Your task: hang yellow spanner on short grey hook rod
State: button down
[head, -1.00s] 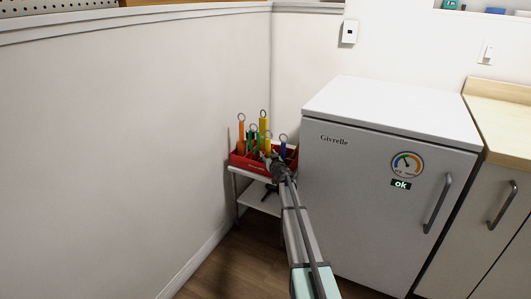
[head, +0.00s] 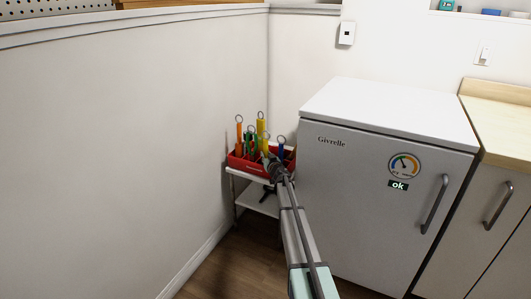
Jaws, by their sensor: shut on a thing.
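The tall yellow spanner (head: 262,130) stands upright, ring end up, in the red tool box (head: 238,162). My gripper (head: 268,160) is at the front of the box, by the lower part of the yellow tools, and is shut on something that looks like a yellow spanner. A shorter yellow piece shows just in front of the tall one, and I cannot tell clearly which of the two is held. The fingertips are small and partly hidden by my own arm. The short grey hook rod is not in view.
Orange (head: 239,138), green (head: 250,142) and blue (head: 281,148) tools stand in the box on a white shelf cart (head: 262,205). A white fridge (head: 385,180) is close on the right, a wall on the left. A pegboard edge (head: 60,7) shows top left.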

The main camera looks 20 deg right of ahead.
aim_at(267, 150)
jog(key=shift+r+p, duration=1.8)
jog(key=shift+p, duration=0.4)
